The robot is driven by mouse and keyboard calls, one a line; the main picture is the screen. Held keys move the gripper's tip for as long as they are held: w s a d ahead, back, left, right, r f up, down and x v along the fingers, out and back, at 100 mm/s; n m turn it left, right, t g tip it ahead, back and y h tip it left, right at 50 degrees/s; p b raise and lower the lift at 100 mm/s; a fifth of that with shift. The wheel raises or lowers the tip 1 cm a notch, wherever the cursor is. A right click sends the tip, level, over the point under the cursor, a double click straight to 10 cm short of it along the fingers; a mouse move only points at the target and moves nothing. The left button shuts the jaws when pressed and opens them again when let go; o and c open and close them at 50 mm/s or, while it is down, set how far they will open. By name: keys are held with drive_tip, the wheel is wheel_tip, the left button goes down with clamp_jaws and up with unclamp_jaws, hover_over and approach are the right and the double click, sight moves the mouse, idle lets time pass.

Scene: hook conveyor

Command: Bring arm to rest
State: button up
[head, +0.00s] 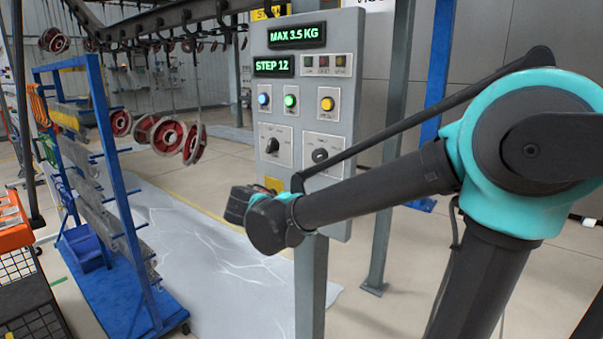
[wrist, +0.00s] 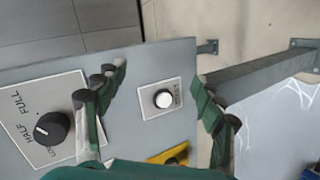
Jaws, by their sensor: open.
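My arm reaches from the right in the head view, bent at the teal elbow, with its dark wrist in front of the lower part of a grey control panel (head: 343,100). The fingers are hidden in the head view. In the wrist view my gripper (wrist: 158,78) is open and empty, its two green-and-dark fingers spread apart. Behind them is the panel face, with a black knob (wrist: 52,128) marked HALF and FULL and a pale round button (wrist: 163,98). I cannot tell whether a finger touches the panel.
The panel's displays read MAX 3.5 KG (head: 297,35) and STEP 12 (head: 273,66). A blue rack (head: 115,200) with grey parts stands at left. Red wheels (head: 168,135) hang from the overhead conveyor. Grey posts (head: 392,150) stand behind the panel. The floor between rack and panel is open.

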drive_tip(key=s+d+f+m+g+y, duration=0.1)
drive_tip(key=s+d+f+g+y, duration=0.3)
drive_tip(key=d+f, duration=0.8)
drive_tip(key=s+d+f+m+y, duration=0.2)
drive_tip(key=s+f+m+y, duration=0.2)
drive_tip(key=s+f, duration=0.6)
drive_tip(key=shift+d+f+y, duration=0.25)
drive_tip(key=shift+f+y, duration=0.25)
drive_tip(key=shift+y, duration=0.3)
